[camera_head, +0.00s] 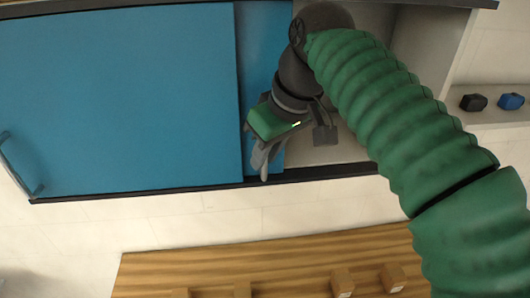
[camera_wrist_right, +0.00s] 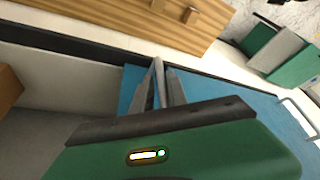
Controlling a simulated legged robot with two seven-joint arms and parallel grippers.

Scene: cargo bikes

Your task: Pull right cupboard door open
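The blue cupboard has a large left door panel (camera_head: 120,100) with a handle (camera_head: 20,165) at its left edge. A narrower strip of a second blue panel (camera_head: 262,60), the right door, shows beside and behind it. To the right of this strip the beige interior (camera_head: 340,155) is exposed. My right gripper (camera_head: 262,165) is in front of the strip near the cupboard's lower edge. In the right wrist view its grey fingers (camera_wrist_right: 158,85) are close together over a blue panel (camera_wrist_right: 215,90), with nothing seen between them. Contact with the panel cannot be told. My left gripper is not seen.
A dark rail (camera_head: 330,172) runs along the cupboard's lower edge. A wooden surface (camera_head: 230,265) with several small wooden blocks is below. A side shelf (camera_head: 485,119) at right holds a black item (camera_head: 473,102) and a blue item (camera_head: 510,101).

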